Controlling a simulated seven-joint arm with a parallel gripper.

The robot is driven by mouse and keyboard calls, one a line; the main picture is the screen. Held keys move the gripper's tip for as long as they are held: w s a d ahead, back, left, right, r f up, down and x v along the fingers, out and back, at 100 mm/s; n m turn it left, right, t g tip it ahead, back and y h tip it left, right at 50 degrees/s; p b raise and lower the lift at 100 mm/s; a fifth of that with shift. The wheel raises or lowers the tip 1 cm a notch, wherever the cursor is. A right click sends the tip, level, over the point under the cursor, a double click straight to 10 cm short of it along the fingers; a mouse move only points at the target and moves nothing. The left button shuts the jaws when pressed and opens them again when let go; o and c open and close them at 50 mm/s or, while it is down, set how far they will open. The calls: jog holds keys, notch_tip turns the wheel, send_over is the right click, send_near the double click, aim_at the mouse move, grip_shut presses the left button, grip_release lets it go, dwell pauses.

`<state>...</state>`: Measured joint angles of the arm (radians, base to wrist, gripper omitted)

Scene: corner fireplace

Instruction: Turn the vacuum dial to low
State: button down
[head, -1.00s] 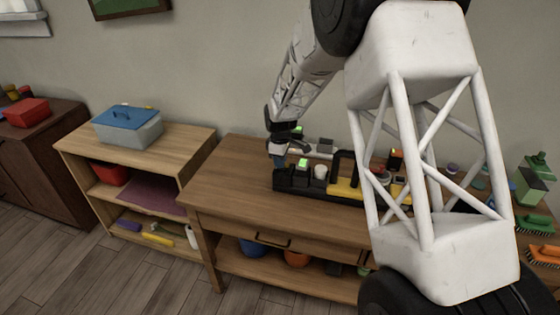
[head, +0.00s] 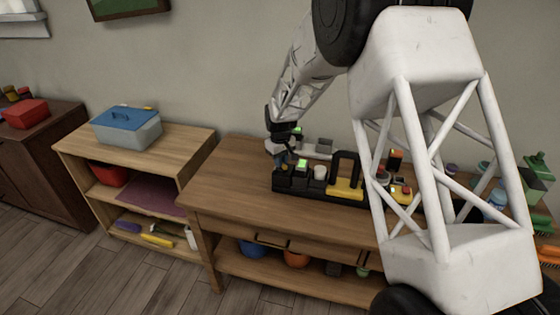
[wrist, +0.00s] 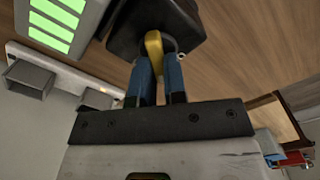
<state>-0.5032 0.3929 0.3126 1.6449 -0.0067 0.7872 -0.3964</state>
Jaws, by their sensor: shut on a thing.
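The black control panel (head: 310,187) sits on the wooden workbench, with a yellow section and several buttons and lights. My gripper (head: 281,163) is at the panel's left end in the head view. In the wrist view, the blue fingers of my gripper (wrist: 158,60) are shut on a yellow knob piece (wrist: 154,44), apparently the dial's, at a black block (wrist: 125,32). The dial's markings are not readable, so its setting cannot be told. In the head view the gripper hides the knob.
A lit green block (head: 302,165) and a white button (head: 320,172) stand close right of my gripper. A black arched handle (head: 347,165) rises further right. A low shelf (head: 185,137) with a blue-lidded box (head: 127,126) is left. The workbench's front (head: 240,195) is clear.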

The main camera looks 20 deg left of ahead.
jog(key=shift+m, duration=0.6)
jog(key=c, duration=1.2)
grip_release()
jog(key=shift+o, duration=0.2)
jog(key=shift+r, duration=0.1)
jog(key=shift+r, duration=3.85)
